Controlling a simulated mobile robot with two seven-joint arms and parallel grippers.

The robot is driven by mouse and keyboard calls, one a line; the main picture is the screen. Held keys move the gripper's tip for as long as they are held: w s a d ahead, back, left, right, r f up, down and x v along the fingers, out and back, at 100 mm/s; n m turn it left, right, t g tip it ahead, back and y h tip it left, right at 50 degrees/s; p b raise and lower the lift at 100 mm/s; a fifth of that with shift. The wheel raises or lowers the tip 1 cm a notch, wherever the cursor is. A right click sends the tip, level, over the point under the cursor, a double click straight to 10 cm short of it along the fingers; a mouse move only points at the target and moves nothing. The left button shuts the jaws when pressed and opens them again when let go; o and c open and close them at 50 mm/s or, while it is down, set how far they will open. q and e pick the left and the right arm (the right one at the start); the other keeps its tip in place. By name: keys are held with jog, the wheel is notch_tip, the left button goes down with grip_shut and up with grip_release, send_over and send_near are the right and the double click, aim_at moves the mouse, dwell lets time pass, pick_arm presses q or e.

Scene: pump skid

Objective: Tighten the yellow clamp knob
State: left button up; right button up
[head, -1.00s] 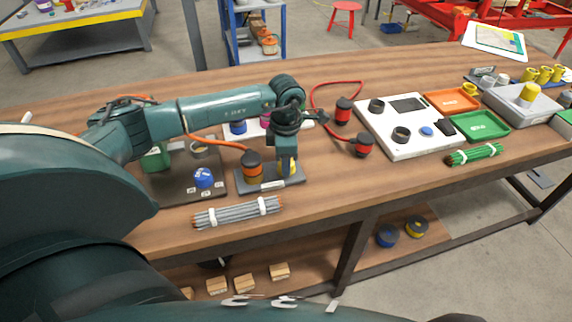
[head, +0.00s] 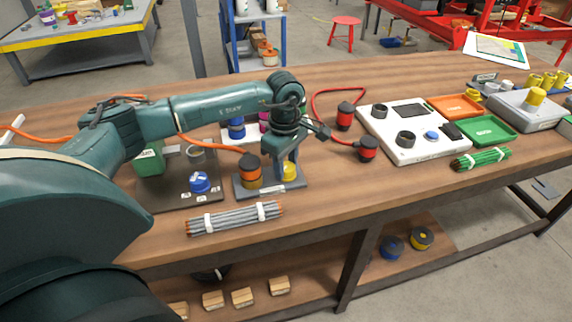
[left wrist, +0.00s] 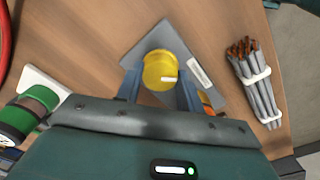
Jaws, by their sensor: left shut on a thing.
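The yellow clamp knob (head: 290,173) stands on a dark grey plate (head: 262,191) on the wooden bench. In the left wrist view the knob (left wrist: 160,66) is round with a small white mark on top. My left gripper (head: 283,170) points down over the plate and is shut on the knob. In the wrist view its two blue-grey fingers (left wrist: 160,88) lie on either side of the knob. The fingers partly hide the knob in the head view. My right gripper is not in view.
An orange and black cylinder (head: 249,170) with an orange cable stands close left of my gripper. A grey cable bundle (head: 235,218) lies in front of the plate. A white panel (head: 418,148) and red-black connectors (head: 367,149) lie to the right. Bare bench lies front right.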

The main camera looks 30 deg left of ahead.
aim_at(285, 167)
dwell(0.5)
pick_arm(q)
jog(key=o, duration=1)
jog(key=r, duration=1.3)
jog(key=shift+s+r, duration=0.15)
jog(key=shift+s, duration=0.05)
